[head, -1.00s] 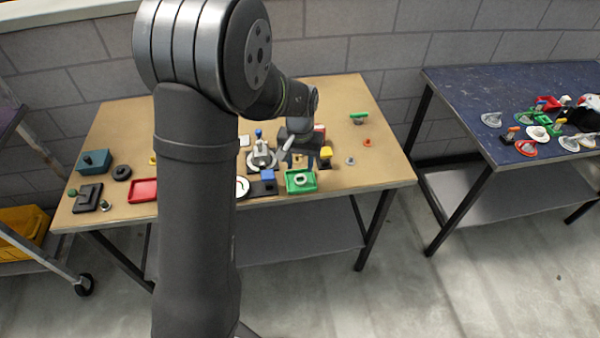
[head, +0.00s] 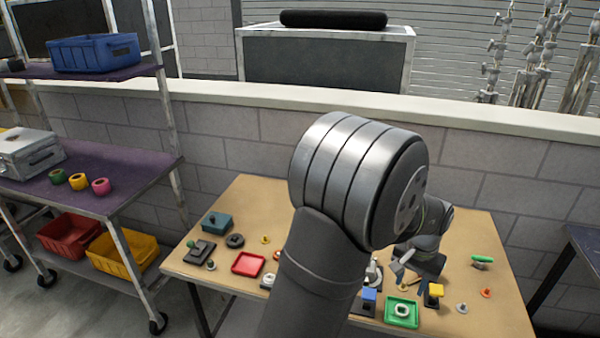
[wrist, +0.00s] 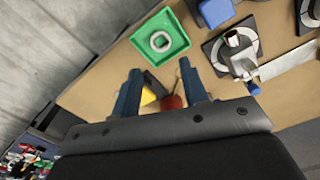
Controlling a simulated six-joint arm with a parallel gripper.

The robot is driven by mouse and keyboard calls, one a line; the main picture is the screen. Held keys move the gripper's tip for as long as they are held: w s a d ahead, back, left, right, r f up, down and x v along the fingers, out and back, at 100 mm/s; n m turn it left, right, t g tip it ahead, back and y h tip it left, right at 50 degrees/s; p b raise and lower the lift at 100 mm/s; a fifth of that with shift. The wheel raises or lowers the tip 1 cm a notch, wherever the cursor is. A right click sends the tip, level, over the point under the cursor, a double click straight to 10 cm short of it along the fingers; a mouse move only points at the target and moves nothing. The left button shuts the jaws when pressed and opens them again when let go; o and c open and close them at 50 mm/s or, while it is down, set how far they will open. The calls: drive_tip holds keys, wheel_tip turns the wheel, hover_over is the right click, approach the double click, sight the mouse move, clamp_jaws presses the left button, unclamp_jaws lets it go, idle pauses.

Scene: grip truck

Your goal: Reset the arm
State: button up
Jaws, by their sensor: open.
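My gripper (wrist: 158,72) is open, its two dark blue fingers apart above the wooden table (wrist: 105,85). In the head view my gripper (head: 408,268) hangs over the right part of the table, behind the green tray (head: 401,302). The green tray (wrist: 178,50) holds a pale ring and lies beyond the fingertips in the wrist view. A yellow block (wrist: 148,96) and a red round object (wrist: 173,102) show between the fingers, further down. I cannot tell how far below the fingers they are. My upper arm hides the middle of the table in the head view.
A metal clamp-like part (wrist: 238,55) sits right of the fingers. A red tray (head: 248,264), teal box (head: 216,222) and small parts lie on the table's left. A shelf cart (head: 120,180) stands left; a block wall (head: 250,130) runs behind.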

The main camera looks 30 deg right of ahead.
sight(403, 305)
wheel_tip(403, 305, down, 10)
drive_tip(key=shift+f, duration=0.2)
drive_tip(key=shift+r, duration=1.85)
drive_tip(key=shift+f, duration=0.1)
